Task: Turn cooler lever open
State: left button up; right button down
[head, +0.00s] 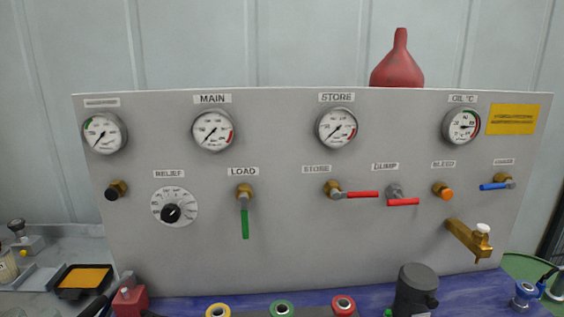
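A blue lever (493,187) sits at the right end of the grey panel (290,240), below the oil temperature gauge (461,126). It lies nearly level, its blue handle reaching left from a grey hub in front of a brass valve body (502,177). The small label (504,161) above it is too small to read, so I cannot confirm that it is the cooler lever. Neither of my grippers shows in the head view.
Left of the blue lever are an orange knob (442,190), red levers (362,194) and a green lever (245,222) hanging down. A brass tap (468,238) juts out below. A dark cylinder (415,290) and several buttons stand in front. A red funnel (398,66) stands at the panel top.

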aim_at(509, 184)
jog(key=z, duration=1.25)
